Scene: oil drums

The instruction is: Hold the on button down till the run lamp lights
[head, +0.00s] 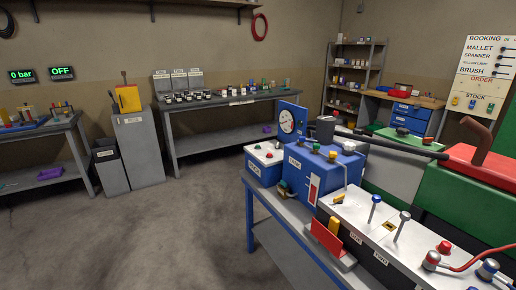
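A blue box with a white top (264,154) stands at the left end of the blue-framed bench. Small red and green knobs or buttons sit on its top; their labels are too small to read. I cannot tell which control is the on button or which is the run lamp. A larger blue machine (308,178) stands right beside it, with coloured caps on top and a round gauge (287,122) behind. A display at the far left reads OFF (62,73), and another reads 0 bar (21,76). Neither of my grippers is in view.
A white-topped unit (360,225) with levers, a red button (444,247) and a red cable fills the bench front right. A red and green machine (440,200) stands behind it. Grey tables line the back and left. The floor (150,235) at left is clear.

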